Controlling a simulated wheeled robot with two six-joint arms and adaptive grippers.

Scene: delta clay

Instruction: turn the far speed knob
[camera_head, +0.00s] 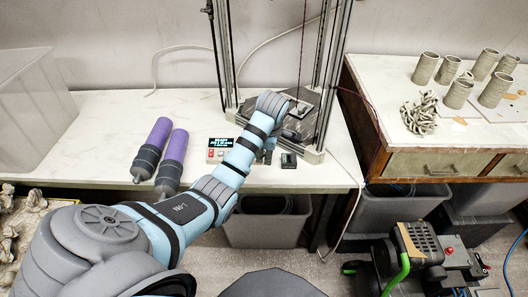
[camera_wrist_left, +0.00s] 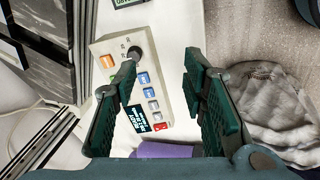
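A pale control panel (camera_wrist_left: 150,85) shows in the wrist view with a dark round knob (camera_wrist_left: 135,52) near its upper end, orange, blue and white buttons, and a small display. In the head view its left part (camera_head: 216,156), with the display and a red button, shows beside my left arm; the knob is hidden there. My left gripper (camera_wrist_left: 162,74) is open above the panel, its dark green fingers apart with nothing between them. The left finger's tip overlaps the knob's lower edge in the wrist view; I cannot tell whether they touch. My right gripper is not in view.
Two purple-ended cylinders (camera_head: 173,150) lie left of the panel on the white table (camera_head: 100,120). A small black box (camera_head: 288,160) sits near the front edge. A tall printer frame (camera_head: 330,70) stands behind. Clay cups (camera_head: 425,68) stand on the right bench.

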